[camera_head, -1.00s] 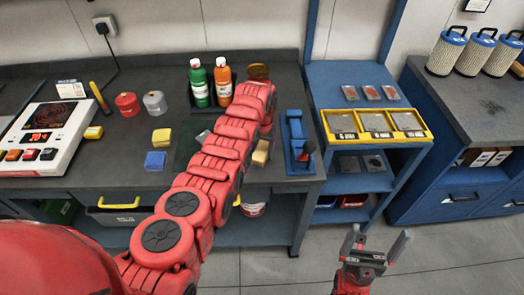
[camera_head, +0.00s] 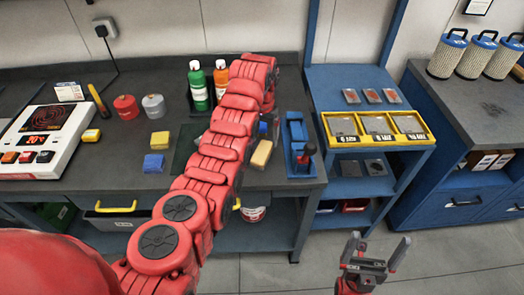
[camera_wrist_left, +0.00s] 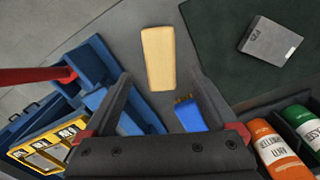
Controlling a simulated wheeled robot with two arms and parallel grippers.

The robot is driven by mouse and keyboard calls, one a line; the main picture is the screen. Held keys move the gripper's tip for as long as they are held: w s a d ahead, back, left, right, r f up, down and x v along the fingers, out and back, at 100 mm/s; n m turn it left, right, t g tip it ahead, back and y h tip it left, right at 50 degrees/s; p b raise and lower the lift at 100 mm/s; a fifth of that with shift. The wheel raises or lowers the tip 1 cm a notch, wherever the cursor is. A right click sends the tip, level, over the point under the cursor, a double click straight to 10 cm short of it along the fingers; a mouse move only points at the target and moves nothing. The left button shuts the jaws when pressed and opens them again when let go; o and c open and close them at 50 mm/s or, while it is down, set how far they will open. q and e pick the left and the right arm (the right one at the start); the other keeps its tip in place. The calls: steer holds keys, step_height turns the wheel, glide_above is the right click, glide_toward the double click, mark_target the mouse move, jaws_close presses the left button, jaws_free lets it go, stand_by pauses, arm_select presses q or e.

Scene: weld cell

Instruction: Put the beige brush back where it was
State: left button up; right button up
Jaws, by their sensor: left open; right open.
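The beige brush (camera_head: 262,153) lies on the grey workbench, right of my left arm and left of the blue clamp-like fixture. In the left wrist view the beige brush (camera_wrist_left: 158,58) is a plain beige block between and beyond the fingertips, with nothing gripping it. A blue piece with small yellowish tips (camera_wrist_left: 190,115) lies near the right finger. My right gripper (camera_head: 377,246) is open and empty over the floor, in front of the bench.
A blue fixture (camera_head: 298,145) stands at the bench's right end. Green (camera_head: 198,88) and orange (camera_head: 221,80) bottles stand behind my left arm. A dark mat (camera_wrist_left: 215,30) bears a grey plate (camera_wrist_left: 270,50). Yellow (camera_head: 159,138) and blue (camera_head: 153,163) blocks lie further left.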

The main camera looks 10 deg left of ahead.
mark_target(262, 151)
arm_select(q)
step_height(262, 151, up, 2)
steer(key=shift+a+r+p, duration=0.1)
steer(key=shift+r+p, duration=0.15)
steer(key=shift+p, duration=0.5)
steer(key=shift+r+p, duration=0.4)
steer(key=shift+r, duration=0.25)
